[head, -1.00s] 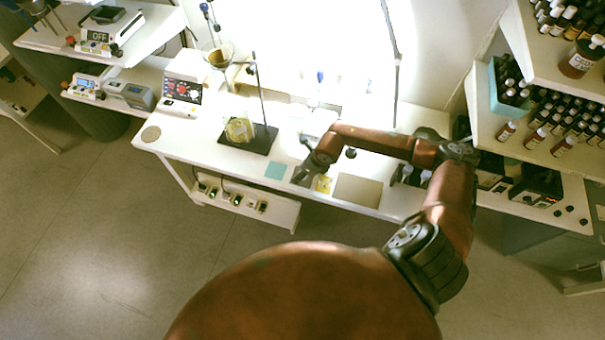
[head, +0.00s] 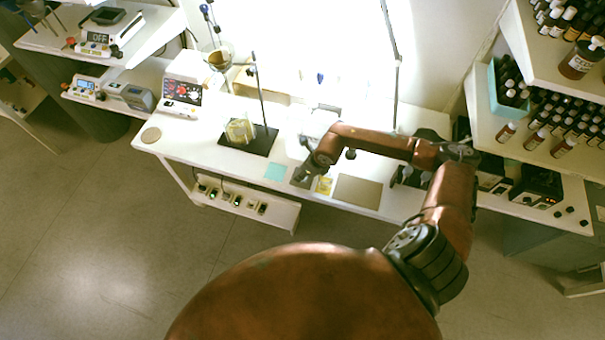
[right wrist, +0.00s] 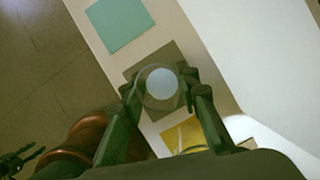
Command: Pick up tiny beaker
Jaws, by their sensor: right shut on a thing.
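The tiny beaker (right wrist: 160,88) is a small clear round glass, seen from above in the right wrist view with a pale bluish disc inside it. My right gripper (right wrist: 161,86) is shut on it, with one finger on each side. The beaker is over a dark grey square (right wrist: 176,62); I cannot tell whether it touches the square. In the head view my right gripper (head: 303,174) is at the front of the white bench (head: 215,157), and the beaker is too small to make out there.
A teal square (head: 276,171) and a yellow square (head: 325,185) lie on either side of the grey one. A larger brownish square (head: 358,191) is to the right. A stand (head: 262,140) with a yellowish glass vessel (head: 240,131) stands back left.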

